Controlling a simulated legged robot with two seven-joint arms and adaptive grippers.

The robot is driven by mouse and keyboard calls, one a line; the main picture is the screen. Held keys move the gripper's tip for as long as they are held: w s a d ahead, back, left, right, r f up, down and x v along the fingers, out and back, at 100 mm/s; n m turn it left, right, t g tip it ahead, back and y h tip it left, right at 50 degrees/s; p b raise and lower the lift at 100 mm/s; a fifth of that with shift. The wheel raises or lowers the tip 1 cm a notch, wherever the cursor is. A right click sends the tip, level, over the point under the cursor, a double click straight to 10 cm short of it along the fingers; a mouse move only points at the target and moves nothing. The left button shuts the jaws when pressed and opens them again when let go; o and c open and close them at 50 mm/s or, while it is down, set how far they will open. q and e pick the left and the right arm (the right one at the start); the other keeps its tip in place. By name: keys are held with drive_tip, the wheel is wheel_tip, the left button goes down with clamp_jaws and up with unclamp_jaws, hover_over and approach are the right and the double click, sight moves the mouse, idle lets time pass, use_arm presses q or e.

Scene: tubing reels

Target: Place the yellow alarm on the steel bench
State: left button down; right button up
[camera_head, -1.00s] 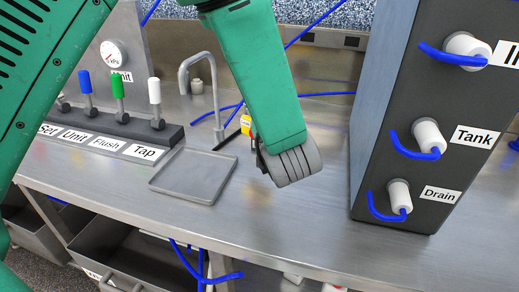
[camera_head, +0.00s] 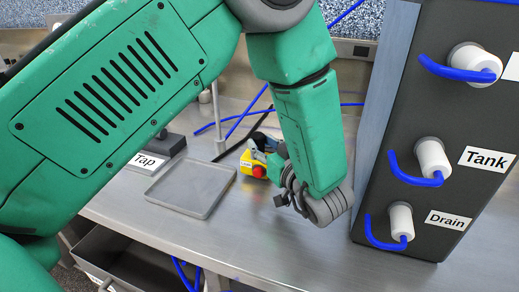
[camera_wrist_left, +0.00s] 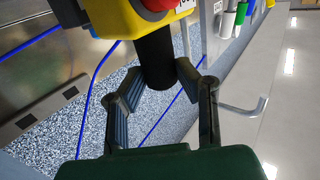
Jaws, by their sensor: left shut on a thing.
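The yellow alarm (camera_head: 253,164), with a red button, shows just left of my left gripper (camera_head: 272,150) in the head view. In the left wrist view the yellow alarm (camera_wrist_left: 125,18) is at the top, partly cut off, with a black cylindrical part between the fingers of my left gripper (camera_wrist_left: 160,78). That gripper is shut on the alarm. The steel bench (camera_head: 275,222) lies below; I cannot tell whether the alarm touches it. My right gripper is not in view.
A shallow grey tray (camera_head: 192,187) lies left of the alarm. A dark panel unit (camera_head: 440,120) with Tank and Drain ports and blue tubes stands at the right. Blue tubing (camera_head: 238,124) runs behind. Bare bench shows between the tray and the panel.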

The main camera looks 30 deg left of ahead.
use_arm(q)
drive_tip(key=shift+w+d+f, duration=0.1)
drive_tip(key=shift+d+f, duration=0.1)
drive_tip(key=shift+d, duration=0.3)
drive_tip(key=shift+d+f, duration=0.15)
drive_tip(key=shift+d, duration=0.35)
drive_tip(key=shift+a+f, duration=0.2)
drive_tip(key=shift+a, duration=0.35)
drive_tip(key=shift+a+f, duration=0.15)
drive_tip(key=shift+a, duration=0.35)
drive_tip(key=c, duration=1.2)
unclamp_jaws()
drive_tip(key=shift+a+f, duration=0.15)
drive_tip(key=shift+a, duration=0.7)
drive_tip(key=shift+d, duration=0.3)
drive_tip(key=v, duration=0.7)
drive_tip(key=shift+w+d+r, duration=0.1)
drive_tip(key=shift+d+r, duration=0.2)
drive_tip(key=shift+r, duration=0.05)
drive_tip(key=shift+s+f, duration=0.1)
drive_tip(key=shift+s, duration=0.2)
drive_tip(key=shift+d, duration=0.8)
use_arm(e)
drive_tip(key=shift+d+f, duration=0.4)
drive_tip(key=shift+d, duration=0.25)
